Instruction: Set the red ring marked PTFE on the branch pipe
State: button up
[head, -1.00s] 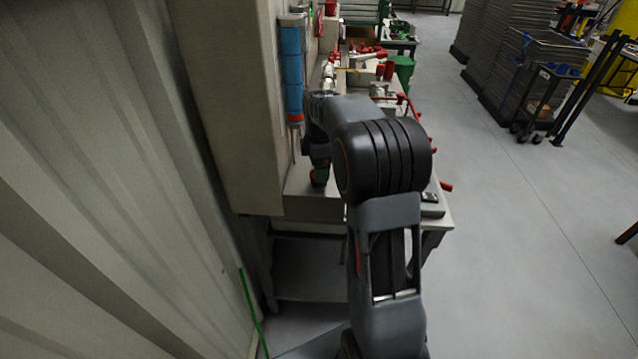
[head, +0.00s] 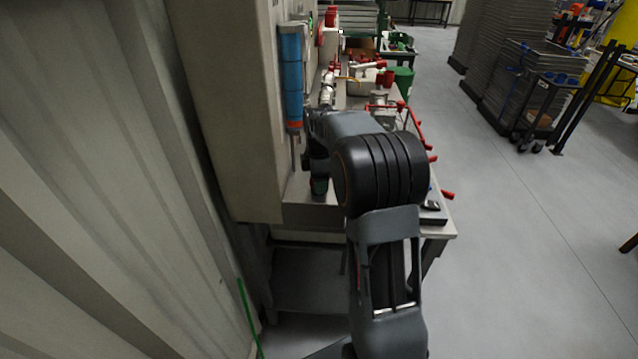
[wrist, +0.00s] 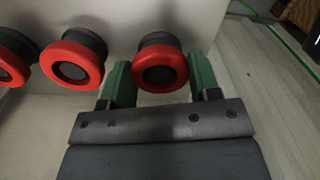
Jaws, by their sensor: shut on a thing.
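My gripper (wrist: 160,80) has green fingers on either side of a red ring (wrist: 160,72). It is shut on that ring, which sits at the front of a dark round holder. No PTFE mark is readable on it. Two more red rings on dark holders, one in the middle (wrist: 72,66) and one at the left edge (wrist: 8,68), are to the left. In the head view my gripper (head: 319,186) is low by the bench's near end, mostly hidden by my arm. Silver pipework (head: 327,88) stands farther along the bench; I cannot tell which part is the branch pipe.
The bench (head: 310,212) runs along a beige panel (head: 225,110) at left, with a blue cylinder (head: 292,75) on it. Red-handled parts (head: 385,78) and a green bin (head: 403,82) are farther back. Open floor (head: 520,230) is to the right.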

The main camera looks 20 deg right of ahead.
jog(key=shift+r+p, duration=3.2)
jog(key=shift+r, duration=0.6)
jog(key=shift+c, duration=0.2)
jog(key=shift+f, duration=0.1)
